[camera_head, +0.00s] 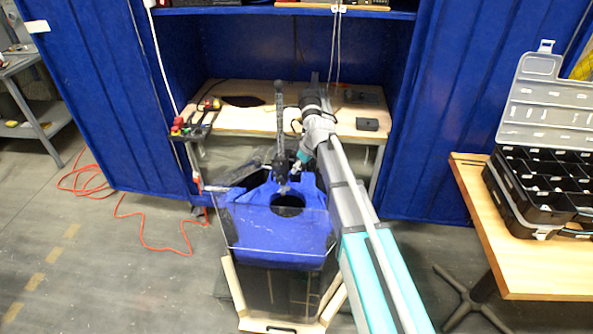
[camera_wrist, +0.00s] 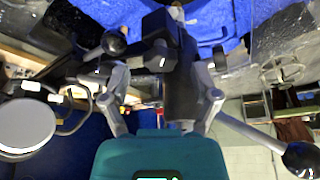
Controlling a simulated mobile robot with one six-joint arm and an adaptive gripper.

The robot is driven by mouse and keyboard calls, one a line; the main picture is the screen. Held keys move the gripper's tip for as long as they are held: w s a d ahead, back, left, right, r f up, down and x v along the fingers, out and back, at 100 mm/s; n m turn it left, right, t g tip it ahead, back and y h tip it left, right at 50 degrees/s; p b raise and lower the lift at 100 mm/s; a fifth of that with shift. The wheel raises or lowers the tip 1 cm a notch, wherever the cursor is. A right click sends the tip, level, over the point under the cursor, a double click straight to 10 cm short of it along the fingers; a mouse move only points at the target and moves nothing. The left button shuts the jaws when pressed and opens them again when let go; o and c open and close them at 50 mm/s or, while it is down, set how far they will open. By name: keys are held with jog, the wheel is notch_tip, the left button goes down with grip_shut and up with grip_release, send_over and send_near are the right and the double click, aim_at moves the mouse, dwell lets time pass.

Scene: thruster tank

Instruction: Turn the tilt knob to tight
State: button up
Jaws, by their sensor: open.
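A dark upright shaft (camera_head: 279,125) with a clamp at its foot stands on the blue top of the tank (camera_head: 265,225). My gripper (camera_head: 295,168) is just to the right of the clamp in the head view. In the wrist view my gripper (camera_wrist: 162,92) is open, its two grey fingers on either side of a dark cylindrical part (camera_wrist: 182,92); contact cannot be told. A round black knob (camera_wrist: 115,41) shows up and left of the fingers. I cannot tell which is the tilt knob.
A wooden workbench (camera_head: 235,122) with tools stands behind the tank, between blue curtains. A table (camera_head: 535,270) with an open black organiser case (camera_head: 540,190) is at right. An orange cable (camera_head: 150,243) lies on the floor at left.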

jog(key=shift+w+a+f, duration=0.1)
jog(key=shift+f, duration=0.25)
